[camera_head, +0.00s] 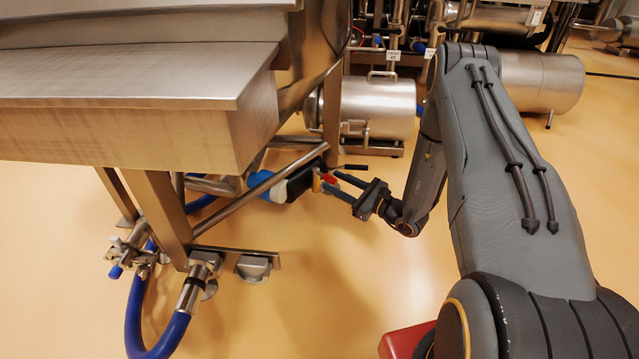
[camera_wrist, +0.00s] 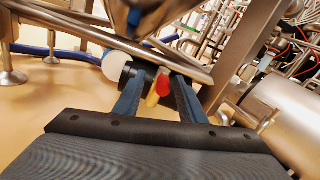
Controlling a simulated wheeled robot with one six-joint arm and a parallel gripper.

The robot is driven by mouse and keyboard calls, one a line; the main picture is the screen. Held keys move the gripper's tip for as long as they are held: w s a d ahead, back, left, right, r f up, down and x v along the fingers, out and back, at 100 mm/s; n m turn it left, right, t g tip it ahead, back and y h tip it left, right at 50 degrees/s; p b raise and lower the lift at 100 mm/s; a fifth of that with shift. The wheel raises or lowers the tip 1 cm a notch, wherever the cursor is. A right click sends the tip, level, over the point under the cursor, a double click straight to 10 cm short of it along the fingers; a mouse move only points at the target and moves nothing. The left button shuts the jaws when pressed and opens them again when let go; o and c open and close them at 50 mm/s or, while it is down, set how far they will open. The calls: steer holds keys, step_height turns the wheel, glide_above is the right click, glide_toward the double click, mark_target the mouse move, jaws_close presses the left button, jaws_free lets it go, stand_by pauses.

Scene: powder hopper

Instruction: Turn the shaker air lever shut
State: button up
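The shaker air lever has a red handle (camera_head: 328,179) next to a brass-yellow valve body at the end of a black cylindrical part (camera_head: 300,183), under the hopper. In the wrist view the red lever (camera_wrist: 162,88) hangs beside the brass body (camera_wrist: 153,98). My gripper (camera_head: 326,178) reaches in from the right with its two blue fingers apart. In the wrist view my gripper (camera_wrist: 158,84) has one finger on each side of the lever and brass body. Gaps show between them and both fingers, so it appears not to grip. The lever's far side is hidden.
The steel hopper (camera_head: 120,75) overhangs at upper left, with a diagonal frame tube (camera_head: 262,188) close to the valve. A blue hose (camera_head: 135,315) runs along the floor at left. A steel tank (camera_head: 378,108) stands behind. The floor below my gripper is clear.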

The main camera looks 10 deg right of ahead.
mark_target(324, 176)
steer(key=shift+w+d+f+t, duration=0.2)
steer(key=shift+d+f+t, duration=0.1)
steer(key=shift+d+f, duration=0.2)
steer(key=shift+b+x, duration=1.95)
steer(key=shift+x, duration=2)
jaws_close()
